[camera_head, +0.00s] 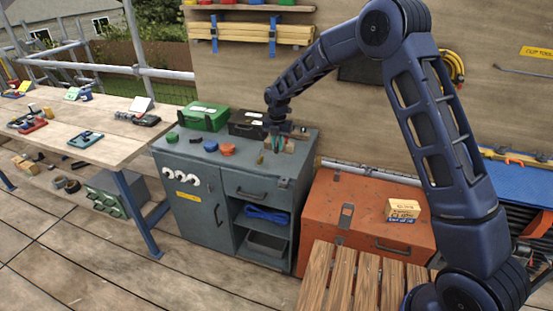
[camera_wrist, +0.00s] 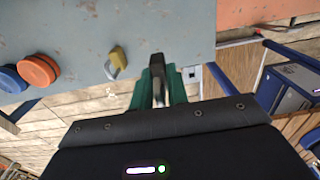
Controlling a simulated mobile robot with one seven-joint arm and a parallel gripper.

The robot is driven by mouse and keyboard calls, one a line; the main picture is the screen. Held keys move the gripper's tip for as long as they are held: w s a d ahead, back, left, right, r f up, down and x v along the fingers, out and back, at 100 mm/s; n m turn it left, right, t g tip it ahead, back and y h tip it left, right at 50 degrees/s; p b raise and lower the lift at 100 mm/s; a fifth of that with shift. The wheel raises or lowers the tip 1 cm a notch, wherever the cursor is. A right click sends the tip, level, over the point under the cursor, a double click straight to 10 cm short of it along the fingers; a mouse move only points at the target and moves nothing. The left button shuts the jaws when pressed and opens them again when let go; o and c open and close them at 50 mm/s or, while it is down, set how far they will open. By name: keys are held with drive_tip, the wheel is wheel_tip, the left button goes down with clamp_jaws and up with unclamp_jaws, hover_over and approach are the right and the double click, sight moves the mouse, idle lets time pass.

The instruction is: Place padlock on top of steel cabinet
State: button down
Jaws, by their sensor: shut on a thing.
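My gripper (camera_wrist: 159,90) has green fingers, shut on a slim grey thing (camera_wrist: 158,68) seen end-on; what it is I cannot tell. A padlock (camera_wrist: 117,56) with a yellow body and a silver shackle shows on the grey steel surface in the wrist view, left of my fingers and apart from them. The steel cabinet (camera_head: 196,222) is blue-grey, with a door, a drawer and open shelves. In the head view my gripper (camera_head: 276,144) is over the right part of its top.
The cabinet top holds a green case (camera_head: 205,117), a black case (camera_head: 246,123) and several small orange, blue and green pieces. An orange chest (camera_head: 335,215) stands to the right. A wooden workbench (camera_head: 105,125) with tools is at left.

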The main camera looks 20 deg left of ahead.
drive_tip(key=shift+f, duration=3.8)
drive_tip(key=shift+f, duration=0.1)
drive_tip(key=c, duration=1.4)
unclamp_jaws()
drive_tip(key=shift+o, duration=0.2)
wheel_tip(320, 180, up, 12)
drive_tip(key=shift+r, duration=0.15)
